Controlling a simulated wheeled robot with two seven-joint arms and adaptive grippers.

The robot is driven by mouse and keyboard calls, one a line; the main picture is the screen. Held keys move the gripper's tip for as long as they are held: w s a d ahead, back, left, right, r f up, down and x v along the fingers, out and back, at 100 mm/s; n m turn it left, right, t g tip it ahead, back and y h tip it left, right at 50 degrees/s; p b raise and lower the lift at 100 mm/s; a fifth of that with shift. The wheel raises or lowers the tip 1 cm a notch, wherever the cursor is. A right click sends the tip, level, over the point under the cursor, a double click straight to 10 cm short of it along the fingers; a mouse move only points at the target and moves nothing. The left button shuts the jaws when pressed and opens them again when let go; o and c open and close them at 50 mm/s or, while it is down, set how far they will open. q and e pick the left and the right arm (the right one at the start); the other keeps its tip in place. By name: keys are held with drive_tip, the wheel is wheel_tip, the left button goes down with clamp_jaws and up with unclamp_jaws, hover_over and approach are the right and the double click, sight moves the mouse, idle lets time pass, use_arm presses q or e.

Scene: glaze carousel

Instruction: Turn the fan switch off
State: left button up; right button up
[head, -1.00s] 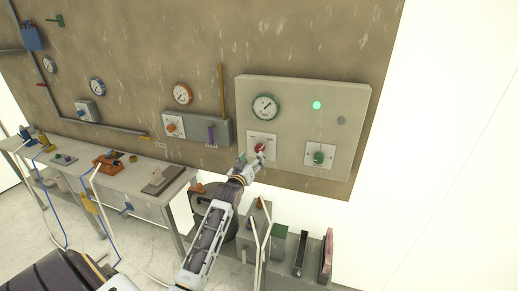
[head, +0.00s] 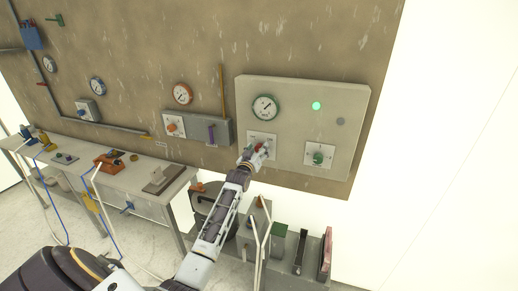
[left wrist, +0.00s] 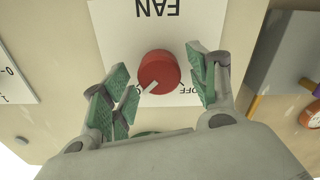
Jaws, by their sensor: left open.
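The fan switch is a red round knob (left wrist: 158,72) on a white plate marked FAN (left wrist: 155,22), upside down in the left wrist view. Its white pointer line slants to the lower left there, toward a partly hidden label. The OFF label (left wrist: 189,91) is at the lower right of the knob. My left gripper (left wrist: 165,88) is open, with one green-padded finger on each side of the knob and gaps between. In the head view my left gripper (head: 256,153) is at the panel and partly covers the red knob. My right gripper is not in view.
The pale panel (head: 300,97) also bears a green-rimmed gauge (head: 264,107), a lit green lamp (head: 316,106) and a green knob (head: 318,158) to the right. A grey box with a purple lever (head: 211,133) is to the left. A workbench (head: 140,180) and floor bins stand below.

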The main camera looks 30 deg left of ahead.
use_arm(q)
drive_tip(key=shift+w+a, duration=0.15)
drive_tip(key=shift+w, duration=0.5)
drive_tip(key=c, duration=1)
